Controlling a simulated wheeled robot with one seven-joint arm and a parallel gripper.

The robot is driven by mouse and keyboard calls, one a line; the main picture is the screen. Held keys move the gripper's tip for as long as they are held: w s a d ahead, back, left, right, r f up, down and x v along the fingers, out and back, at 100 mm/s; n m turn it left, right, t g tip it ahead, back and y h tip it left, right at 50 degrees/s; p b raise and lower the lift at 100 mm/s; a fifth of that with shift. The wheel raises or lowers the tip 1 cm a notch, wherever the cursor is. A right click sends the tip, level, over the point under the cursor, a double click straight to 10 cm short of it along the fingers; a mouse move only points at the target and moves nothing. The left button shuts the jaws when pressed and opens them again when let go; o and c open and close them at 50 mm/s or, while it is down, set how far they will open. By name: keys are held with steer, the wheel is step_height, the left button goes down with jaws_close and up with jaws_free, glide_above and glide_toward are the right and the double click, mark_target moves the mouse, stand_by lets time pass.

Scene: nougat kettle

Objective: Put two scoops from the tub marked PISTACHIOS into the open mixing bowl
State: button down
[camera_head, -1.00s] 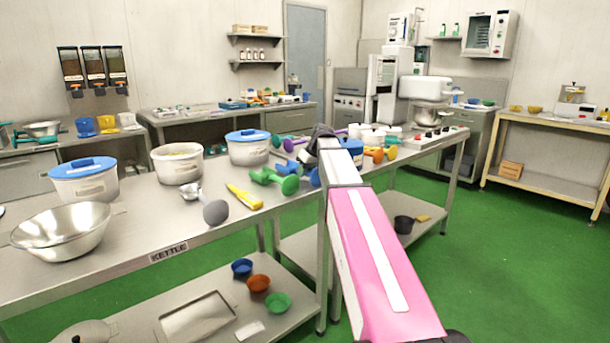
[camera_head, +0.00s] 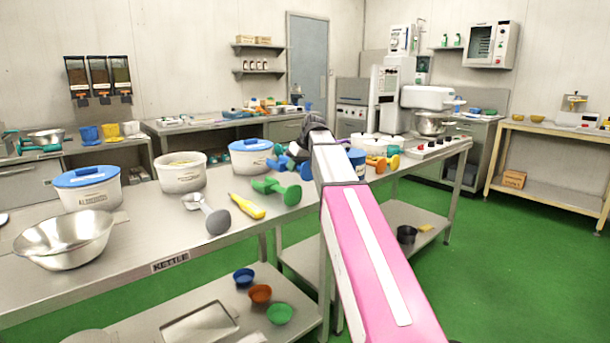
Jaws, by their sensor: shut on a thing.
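An open steel mixing bowl (camera_head: 66,243) stands on the near bench at the left. An open white tub (camera_head: 183,181) holds pale yellowish contents; its label is too small to read. A white tub with a blue lid (camera_head: 88,195) has a label starting "AL". Another blue-lidded tub (camera_head: 250,164) stands farther right, its label unreadable. A metal scoop with a grey handle (camera_head: 214,219) lies in front of the open tub. My gripper (camera_head: 318,131) is above the bench, right of the tubs. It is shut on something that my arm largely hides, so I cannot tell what.
A yellow tool (camera_head: 247,206), a green scoop-like tool (camera_head: 277,189) and blue tools (camera_head: 289,163) lie close to my gripper. White containers, orange tools and a stand mixer (camera_head: 428,98) are at the right. Small bowls (camera_head: 260,293) sit on the lower shelf.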

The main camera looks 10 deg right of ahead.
steer(key=s+a+r, duration=0.3)
steer(key=a+r, duration=0.2)
steer(key=r, duration=0.3)
steer(key=shift+r, duration=0.3)
steer(key=shift+w+a, duration=0.1)
steer(key=shift+a, duration=0.05)
